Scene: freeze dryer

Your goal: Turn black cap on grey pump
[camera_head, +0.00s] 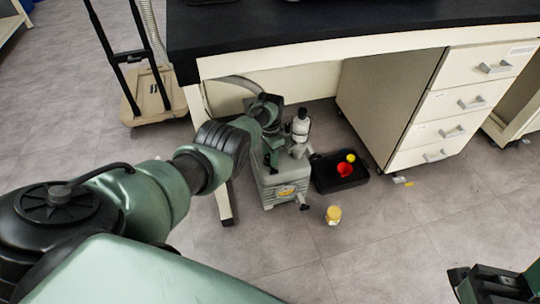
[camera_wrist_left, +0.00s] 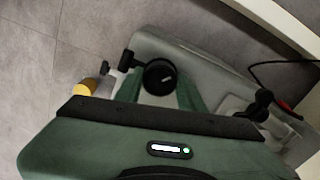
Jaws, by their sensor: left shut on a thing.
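The grey pump (camera_head: 283,188) stands on the floor under the bench, and its grey casing also shows in the wrist view (camera_wrist_left: 205,62). The round black cap (camera_wrist_left: 160,77) sits on top of the pump. My left gripper (camera_wrist_left: 160,92) reaches down over the pump with its green fingers on either side of the cap, shut on it. In the head view my left gripper (camera_head: 270,150) hides the cap. A dark and green end of my right arm (camera_head: 490,287) shows at the lower right corner, away from the pump; its fingers are not clear.
A black tray (camera_head: 325,182) holding a red item (camera_head: 345,170) and a yellow item stands right of the pump. A yellow-topped jar (camera_head: 333,215) stands on the floor in front. The black benchtop (camera_head: 350,22) overhangs the pump; a drawer cabinet (camera_head: 440,125) stands right.

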